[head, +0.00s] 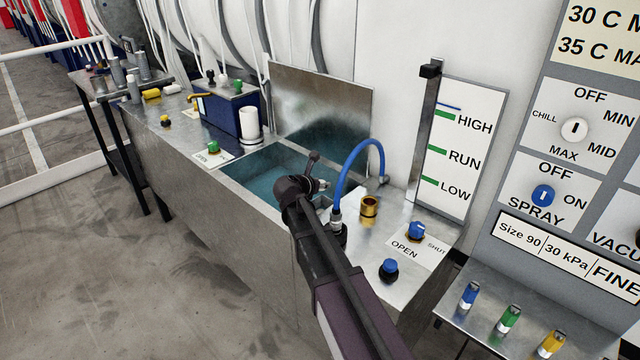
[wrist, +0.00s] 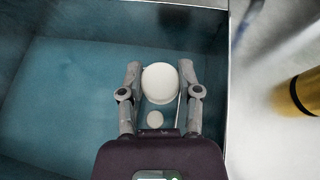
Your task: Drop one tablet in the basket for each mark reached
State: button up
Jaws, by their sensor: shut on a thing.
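My gripper (wrist: 160,72) is over the teal-floored sink (wrist: 50,100), with its fingers on either side of a white round piece (wrist: 160,84), seemingly a tablet, and shut on it. A smaller pale disc (wrist: 154,119) shows below it; I cannot tell what it is. In the head view my gripper (head: 320,184) hangs over the right part of the sink (head: 238,168), and the held piece is hardly visible. The level board (head: 462,150) has green marks at LOW, RUN and HIGH; a blue line (head: 448,106) sits just above HIGH. I cannot pick out a basket.
A blue hose (head: 346,165) arches right of my gripper. A brass cup (head: 370,205), blue OPEN/SHUT knob (head: 417,230) and blue button (head: 389,266) stand on the right ledge. A white cylinder (head: 249,121) and blue box (head: 232,112) stand behind left. The raised metal panel (head: 320,105) backs the sink.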

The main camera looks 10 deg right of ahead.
jog(key=shift+f+b, duration=1.1)
jog(key=shift+f, duration=0.3)
jog(key=o, duration=1)
jog(key=shift+o, duration=0.2)
jog(key=shift+r, duration=0.2)
